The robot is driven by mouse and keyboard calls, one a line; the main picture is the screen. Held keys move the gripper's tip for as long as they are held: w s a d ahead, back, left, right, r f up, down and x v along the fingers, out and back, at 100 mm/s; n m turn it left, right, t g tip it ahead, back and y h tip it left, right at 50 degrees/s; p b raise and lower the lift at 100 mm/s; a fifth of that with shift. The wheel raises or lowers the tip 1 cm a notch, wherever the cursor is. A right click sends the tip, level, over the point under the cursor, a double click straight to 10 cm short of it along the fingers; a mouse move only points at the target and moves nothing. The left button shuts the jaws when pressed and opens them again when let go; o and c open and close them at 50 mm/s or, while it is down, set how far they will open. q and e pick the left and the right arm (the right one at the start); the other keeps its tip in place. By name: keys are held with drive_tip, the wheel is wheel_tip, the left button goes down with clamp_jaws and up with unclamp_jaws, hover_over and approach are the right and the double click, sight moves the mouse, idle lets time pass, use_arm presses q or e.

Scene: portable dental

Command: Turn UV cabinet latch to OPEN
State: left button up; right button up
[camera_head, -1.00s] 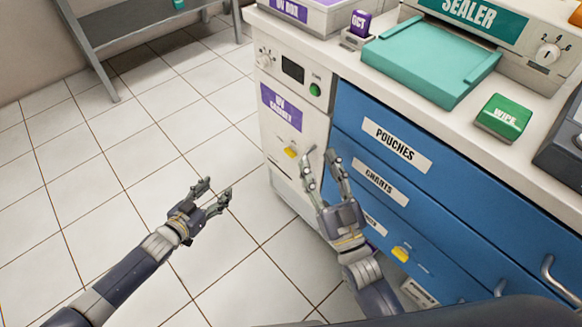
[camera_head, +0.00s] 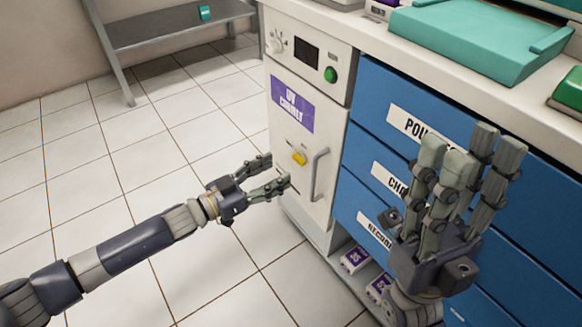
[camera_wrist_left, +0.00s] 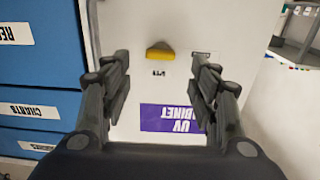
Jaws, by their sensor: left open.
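The UV cabinet (camera_head: 297,205) is a cream front with a purple label (camera_head: 292,104). Its yellow latch (camera_head: 299,158) sits below the label, left of a grey vertical handle (camera_head: 319,175). My left gripper (camera_head: 276,172) is open and empty, with its fingers pointing at the cabinet front just left of and below the latch. In the left wrist view, which is upside down, the yellow latch (camera_wrist_left: 160,52) lies ahead between the spread fingers, apart from both. Small markings beside it are too small to read. My right gripper (camera_head: 468,150) is open and empty before the blue drawers.
Blue drawers (camera_head: 375,118) stand right of the cabinet. Above the latch are a dial, a dark display (camera_head: 306,52) and a green button (camera_head: 330,74). A grey bench (camera_head: 165,30) stands far left. The tiled floor left of the cabinet is clear.

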sight(296, 161)
use_arm(q)
drive_tip(key=b+x, duration=0.1)
drive_tip(key=x, duration=0.4)
drive_tip(key=shift+w+d+b, duration=0.25)
drive_tip(key=shift+d+b, duration=0.05)
drive_tip(key=c, duration=1.1)
